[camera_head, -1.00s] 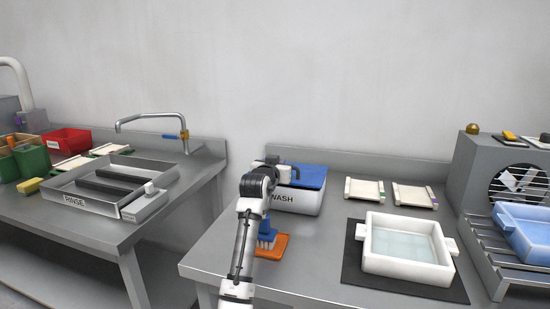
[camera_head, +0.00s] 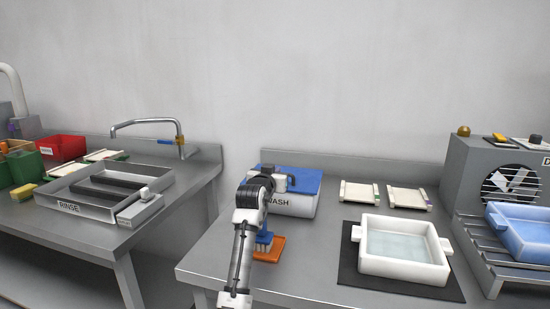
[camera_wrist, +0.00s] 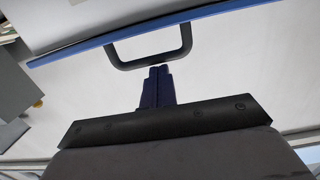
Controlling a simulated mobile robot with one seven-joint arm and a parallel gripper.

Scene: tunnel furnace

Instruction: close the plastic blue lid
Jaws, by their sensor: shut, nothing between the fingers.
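The blue lid (camera_head: 306,180) lies over the top of the white box marked WASH (camera_head: 300,206); my arm hides its front left part. I cannot tell whether it sits fully flush. In the wrist view the lid shows as a thin blue edge (camera_wrist: 105,40) running across the top, with a black U-shaped handle (camera_wrist: 120,62) sticking out from it. My gripper (camera_wrist: 158,70) is shut and empty, its fingertips close to the bar of the handle. I cannot tell whether they touch.
An orange sponge-like block (camera_head: 272,252) and a blue brush (camera_head: 264,240) are beside my arm. A white basin of liquid (camera_head: 400,268) stands on a dark mat to the right. Two pale frames (camera_head: 408,198) lie behind it. The RINSE sink (camera_head: 90,212) is on the left table.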

